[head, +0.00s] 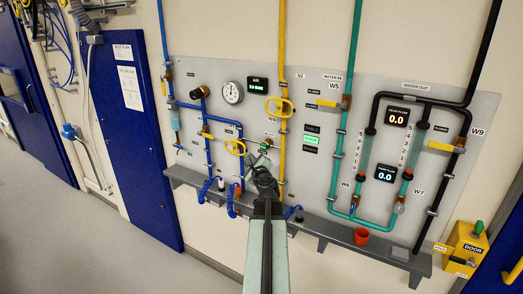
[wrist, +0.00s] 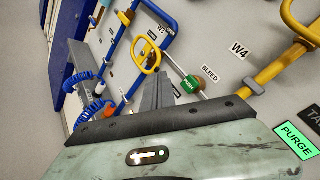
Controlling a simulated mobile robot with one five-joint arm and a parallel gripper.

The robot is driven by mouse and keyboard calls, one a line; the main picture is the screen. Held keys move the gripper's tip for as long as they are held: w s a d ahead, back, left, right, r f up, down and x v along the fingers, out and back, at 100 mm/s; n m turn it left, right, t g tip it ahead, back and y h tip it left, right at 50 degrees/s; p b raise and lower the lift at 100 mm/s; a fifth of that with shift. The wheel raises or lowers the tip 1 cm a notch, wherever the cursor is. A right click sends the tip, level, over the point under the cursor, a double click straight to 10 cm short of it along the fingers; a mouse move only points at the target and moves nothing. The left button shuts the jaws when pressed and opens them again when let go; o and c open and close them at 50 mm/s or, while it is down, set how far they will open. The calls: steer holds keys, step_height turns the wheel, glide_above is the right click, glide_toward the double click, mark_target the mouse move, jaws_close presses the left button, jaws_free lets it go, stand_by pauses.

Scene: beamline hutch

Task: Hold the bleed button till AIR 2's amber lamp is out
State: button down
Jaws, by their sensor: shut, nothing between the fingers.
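The green bleed button (wrist: 190,85) sits on the grey panel beside a BLEED label (wrist: 211,73) in the wrist view. In the head view a small green spot by my gripper looks like the same button (head: 264,146). My gripper (wrist: 160,82) is shut and empty, its fingertips pointing at the panel just left of the button in the wrist view. In the head view my gripper (head: 259,160) covers part of that area. I cannot tell whether the fingers touch the button. An AIR display (head: 258,85) is lit above. I cannot make out an amber lamp.
Yellow valve handles stand out near the button, one at left (wrist: 147,57) and one at upper right (wrist: 300,22). A PURGE sign (wrist: 297,140) glows green.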

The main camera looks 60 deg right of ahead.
mark_target(264, 147)
steer(key=d, duration=0.6)
steer(key=shift+d, duration=0.3)
stand_by(1.6)
steer(key=shift+d, duration=0.4)
steer(key=shift+d, duration=0.6)
stand_by(2.3)
stand_by(1.2)
steer(key=shift+a, duration=1)
